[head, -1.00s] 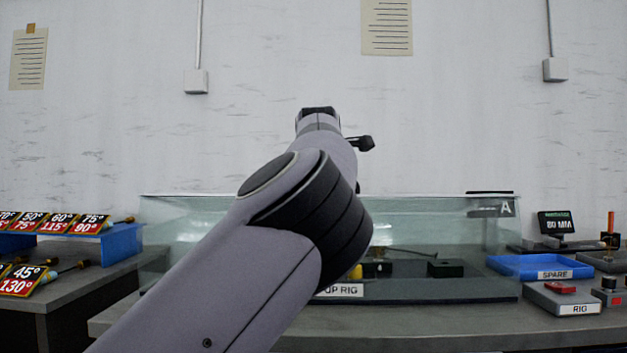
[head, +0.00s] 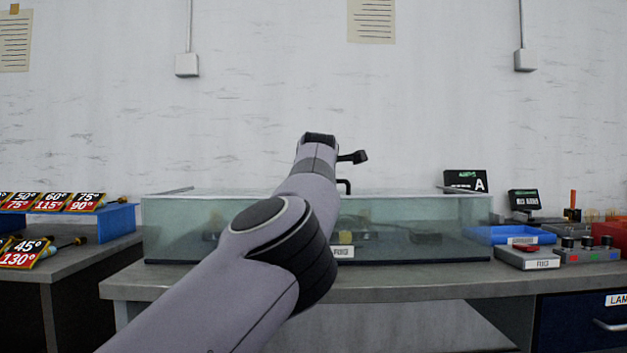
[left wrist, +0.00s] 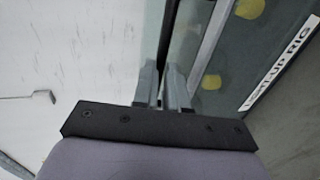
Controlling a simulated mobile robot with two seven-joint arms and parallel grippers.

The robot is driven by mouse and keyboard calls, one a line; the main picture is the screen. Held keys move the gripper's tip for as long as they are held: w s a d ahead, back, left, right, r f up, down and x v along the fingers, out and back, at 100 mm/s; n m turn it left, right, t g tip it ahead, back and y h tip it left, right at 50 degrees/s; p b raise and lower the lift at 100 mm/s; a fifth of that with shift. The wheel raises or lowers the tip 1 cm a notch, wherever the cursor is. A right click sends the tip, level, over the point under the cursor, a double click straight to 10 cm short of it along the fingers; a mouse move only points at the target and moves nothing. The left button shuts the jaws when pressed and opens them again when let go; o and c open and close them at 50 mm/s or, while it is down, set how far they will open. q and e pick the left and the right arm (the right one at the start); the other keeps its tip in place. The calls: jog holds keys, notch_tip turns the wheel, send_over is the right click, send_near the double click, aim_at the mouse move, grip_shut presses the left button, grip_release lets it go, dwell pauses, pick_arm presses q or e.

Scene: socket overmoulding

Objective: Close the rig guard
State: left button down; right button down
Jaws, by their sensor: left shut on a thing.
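The rig guard (head: 400,222) is a clear greenish glass cover on the bench in the head view. Its front pane spans the rig's width and reaches down close to the dark bottom edge. A black handle (head: 344,187) stands at its top edge, partly behind my arm. My left gripper (left wrist: 162,84) is shut on a dark bar beside the glass in the left wrist view, apparently this handle. In the head view, my arm hides the fingers and the middle-left of the guard. The rig's label (head: 343,252) shows at the front. My right gripper is not in view.
The bench (head: 420,280) has a bare strip in front of the rig. To the right are a blue tray (head: 510,235), a button box (head: 588,250) and display screens (head: 466,181). Another bench (head: 85,256) with angle signs and tools stands at the left.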

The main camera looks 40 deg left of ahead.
pick_arm(q)
jog(key=shift+f, duration=0.7)
jog(key=c, duration=1.2)
grip_release()
jog(key=shift+o, duration=0.2)
jog(key=shift+r, duration=0.1)
jog(key=shift+s, duration=0.1)
jog(key=b+v, duration=0.2)
jog(key=v, duration=0.5)
jog(key=shift+r+b, duration=0.25)
jog(key=shift+b, duration=0.05)
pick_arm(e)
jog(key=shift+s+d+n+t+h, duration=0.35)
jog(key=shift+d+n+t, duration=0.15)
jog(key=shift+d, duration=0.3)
pick_arm(q)
jog(key=shift+d, duration=0.1)
